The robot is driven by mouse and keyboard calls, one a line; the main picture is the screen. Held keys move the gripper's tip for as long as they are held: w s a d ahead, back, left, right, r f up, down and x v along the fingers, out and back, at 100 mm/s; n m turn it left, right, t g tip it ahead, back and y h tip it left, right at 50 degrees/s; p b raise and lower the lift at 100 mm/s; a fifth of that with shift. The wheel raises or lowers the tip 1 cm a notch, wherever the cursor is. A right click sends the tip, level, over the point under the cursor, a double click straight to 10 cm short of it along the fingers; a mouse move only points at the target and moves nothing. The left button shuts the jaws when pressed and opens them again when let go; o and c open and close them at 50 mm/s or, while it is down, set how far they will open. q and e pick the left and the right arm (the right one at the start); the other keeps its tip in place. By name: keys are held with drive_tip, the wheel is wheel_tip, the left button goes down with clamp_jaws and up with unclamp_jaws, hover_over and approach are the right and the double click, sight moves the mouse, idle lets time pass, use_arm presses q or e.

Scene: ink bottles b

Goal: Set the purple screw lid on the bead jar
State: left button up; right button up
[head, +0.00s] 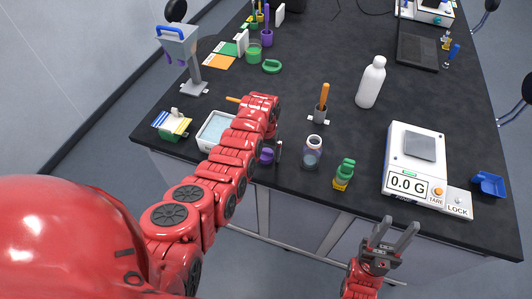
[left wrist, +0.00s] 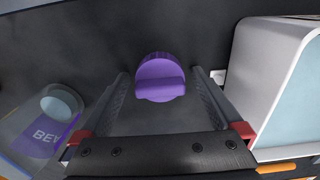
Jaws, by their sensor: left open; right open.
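The purple screw lid (head: 267,156) is near the front edge of the black table, partly hidden by my left arm. In the left wrist view the lid (left wrist: 160,78) has a raised grip bar and lies between the spread fingers. My left gripper (head: 274,154) is open around it, with a gap on each side; it also shows in the left wrist view (left wrist: 160,75). The bead jar (head: 312,153) stands just right of the lid, clear with a purple label; the left wrist view shows the jar (left wrist: 47,125) at the left. My right gripper (head: 400,225) is open and empty before the table's front edge.
A white tray (head: 205,141) is close left of my left gripper. A white bottle (head: 371,84) is further back.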

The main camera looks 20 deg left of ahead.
use_arm(q)
drive_tip(key=shift+c, duration=0.3)
drive_tip(key=c, duration=1.2)
drive_tip(key=shift+r, duration=0.15)
